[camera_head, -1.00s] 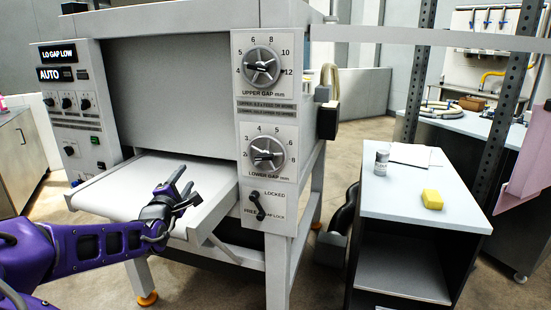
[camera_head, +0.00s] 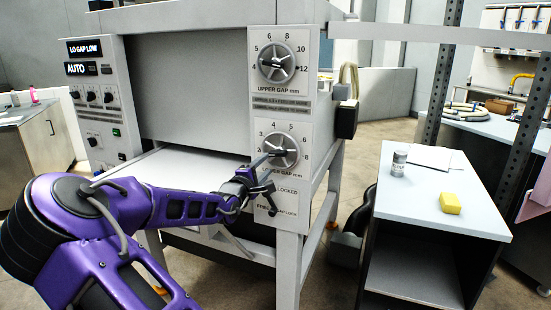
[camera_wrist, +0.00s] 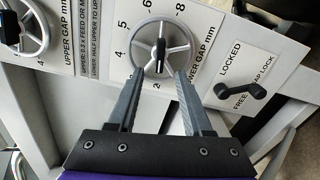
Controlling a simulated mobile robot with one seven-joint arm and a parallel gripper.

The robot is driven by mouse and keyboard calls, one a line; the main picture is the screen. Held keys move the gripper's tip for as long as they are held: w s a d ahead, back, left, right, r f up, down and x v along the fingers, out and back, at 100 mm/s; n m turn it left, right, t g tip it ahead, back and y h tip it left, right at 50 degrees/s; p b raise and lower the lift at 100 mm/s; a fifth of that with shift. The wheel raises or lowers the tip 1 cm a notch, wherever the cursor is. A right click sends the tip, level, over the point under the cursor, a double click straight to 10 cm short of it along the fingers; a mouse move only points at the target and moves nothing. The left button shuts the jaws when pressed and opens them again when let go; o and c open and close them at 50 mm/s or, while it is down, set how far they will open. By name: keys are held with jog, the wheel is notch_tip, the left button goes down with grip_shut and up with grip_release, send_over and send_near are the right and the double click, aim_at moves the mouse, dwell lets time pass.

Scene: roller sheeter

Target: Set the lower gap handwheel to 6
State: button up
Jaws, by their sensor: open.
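The lower gap handwheel (camera_head: 281,150) is a silver spoked wheel on the white panel, ringed by a printed scale. In the wrist view the wheel (camera_wrist: 161,50) has a black piece at its centre and is ahead of my fingers. I cannot tell its exact setting. My gripper (camera_wrist: 160,78) is open, its two grey fingers spread at the wheel's near rim; contact is unclear. In the head view my gripper (camera_head: 266,166) is just below and left of the wheel and partly covers the lower scale. A lit display (camera_head: 85,47) reads "LO GAP LOW".
The upper gap handwheel (camera_head: 277,63) is above. A white cart (camera_head: 430,190) with a can and yellow block stands right.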

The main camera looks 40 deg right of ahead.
aim_at(276, 155)
jog(key=x, duration=0.8)
jog(key=shift+w+d, duration=0.1)
jog(key=shift+d, duration=0.05)
jog(key=shift+c, duration=0.3)
grip_shut()
